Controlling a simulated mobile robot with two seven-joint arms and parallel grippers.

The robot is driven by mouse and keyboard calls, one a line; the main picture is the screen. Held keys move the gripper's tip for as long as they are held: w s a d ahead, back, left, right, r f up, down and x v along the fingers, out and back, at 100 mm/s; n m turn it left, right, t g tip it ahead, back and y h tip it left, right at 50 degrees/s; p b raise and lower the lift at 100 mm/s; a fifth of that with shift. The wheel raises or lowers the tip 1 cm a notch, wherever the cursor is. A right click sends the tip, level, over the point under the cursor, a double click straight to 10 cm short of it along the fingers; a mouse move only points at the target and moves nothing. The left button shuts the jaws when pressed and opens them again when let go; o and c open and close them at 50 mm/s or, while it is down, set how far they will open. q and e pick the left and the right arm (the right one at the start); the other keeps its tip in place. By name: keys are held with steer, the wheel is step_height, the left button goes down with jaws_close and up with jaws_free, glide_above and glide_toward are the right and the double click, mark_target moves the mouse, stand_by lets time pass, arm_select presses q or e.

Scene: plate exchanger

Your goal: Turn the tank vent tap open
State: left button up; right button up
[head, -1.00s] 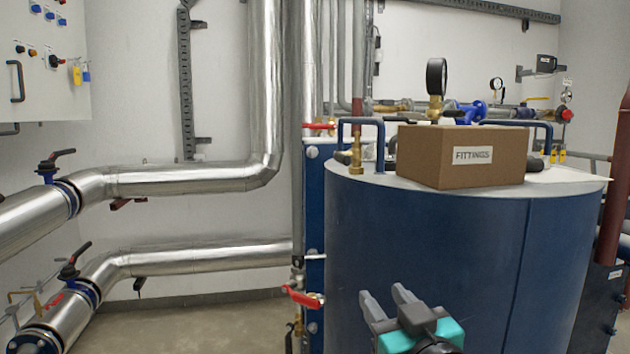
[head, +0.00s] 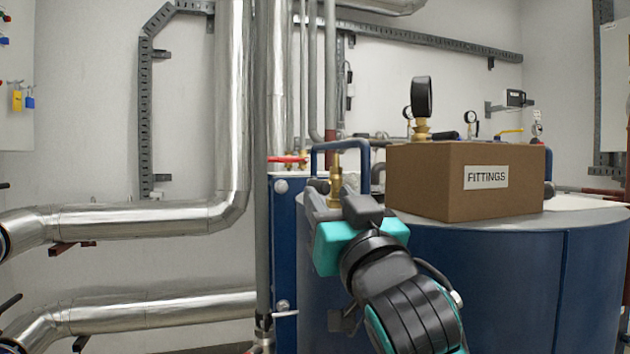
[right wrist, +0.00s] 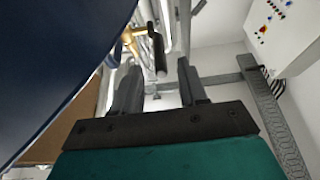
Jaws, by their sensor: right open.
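The brass tap (head: 336,181) stands upright on the left part of the blue tank's (head: 490,275) top, in front of a blue pipe handle. My right gripper (head: 335,200) is at the tank's upper left edge, with its fingers open just below and in front of the tap in the head view. In the right wrist view the brass tap body (right wrist: 130,38) shows at the upper left with a black lever (right wrist: 157,52). The lever appears in the gap between the open fingertips (right wrist: 158,68); whether it lies between or beyond them I cannot tell. My left gripper is not in view.
A cardboard box labelled FITTINGS (head: 425,182) sits on the tank top, right of my right gripper. A red-handled valve (head: 287,159) and vertical pipes stand close on the left. Silver pipes (head: 130,220) run farther left.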

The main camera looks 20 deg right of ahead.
mark_target(316, 179)
steer(key=x, duration=0.7)
jaws_close()
stand_by(0.3)
